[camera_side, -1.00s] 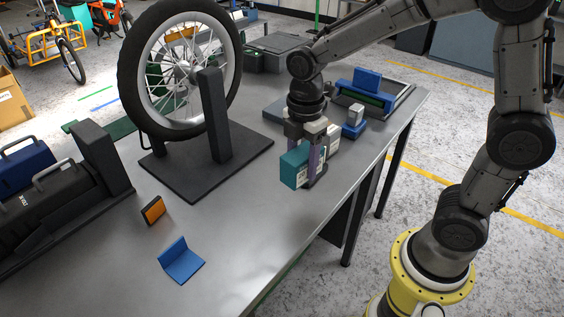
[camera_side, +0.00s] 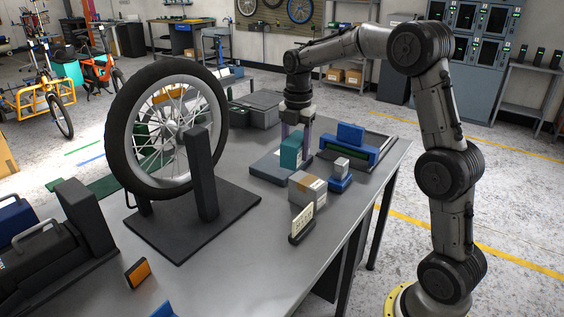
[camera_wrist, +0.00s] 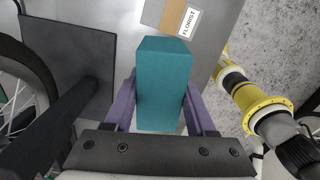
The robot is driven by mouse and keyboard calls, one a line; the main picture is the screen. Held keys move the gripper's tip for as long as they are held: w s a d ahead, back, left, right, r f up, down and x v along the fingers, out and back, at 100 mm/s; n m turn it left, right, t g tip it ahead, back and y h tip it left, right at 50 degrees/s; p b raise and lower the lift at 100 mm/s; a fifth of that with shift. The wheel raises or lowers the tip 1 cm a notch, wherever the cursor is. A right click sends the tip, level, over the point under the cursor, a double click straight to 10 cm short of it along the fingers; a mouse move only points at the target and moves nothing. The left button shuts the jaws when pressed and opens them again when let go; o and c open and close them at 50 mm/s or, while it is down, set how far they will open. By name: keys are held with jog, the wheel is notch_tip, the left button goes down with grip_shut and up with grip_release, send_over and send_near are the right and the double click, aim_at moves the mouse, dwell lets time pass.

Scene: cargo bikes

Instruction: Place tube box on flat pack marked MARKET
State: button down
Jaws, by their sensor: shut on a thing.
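The teal box (camera_side: 291,150), which I take as the tube box, is upright between the purple fingers of my gripper (camera_side: 296,140). In the wrist view, the teal box (camera_wrist: 163,85) fills the space between both fingers of my gripper (camera_wrist: 160,108), which is shut on it. In the side view the box is in front of or over a flat blue-grey slab (camera_side: 262,174). I cannot tell whether its bottom touches the slab. A grey and brown flat box (camera_side: 307,188) lies nearer the camera; the wrist view shows a FLORIST label (camera_wrist: 188,22) on a grey and brown surface. I cannot read MARKET anywhere.
A small upright sign (camera_side: 302,224) stands in front of the grey and brown box. A small grey block on a blue base (camera_side: 340,178) and a blue block on a tray (camera_side: 350,137) are to the right. A wheel on a stand (camera_side: 190,135) rises at the left.

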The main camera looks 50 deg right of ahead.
jog(key=d+f+m, duration=0.1)
jog(key=d+f, duration=0.1)
jog(key=d, duration=0.4)
jog(key=shift+m, duration=0.3)
jog(key=w+d+f, duration=0.2)
jog(key=w+f, duration=0.1)
jog(key=w, duration=0.1)
jog(key=w+d+f, duration=0.2)
jog(key=w+f, duration=0.1)
jog(key=w+d+f, duration=0.2)
jog(key=w+f, duration=0.1)
jog(key=w, duration=0.1)
jog(key=shift+w+d+f, duration=0.35)
jog(key=shift+f, duration=1.55)
jog(key=shift+f, duration=0.1)
jog(key=shift+c, duration=1.1)
grip_release()
jog(key=shift+f, duration=0.1)
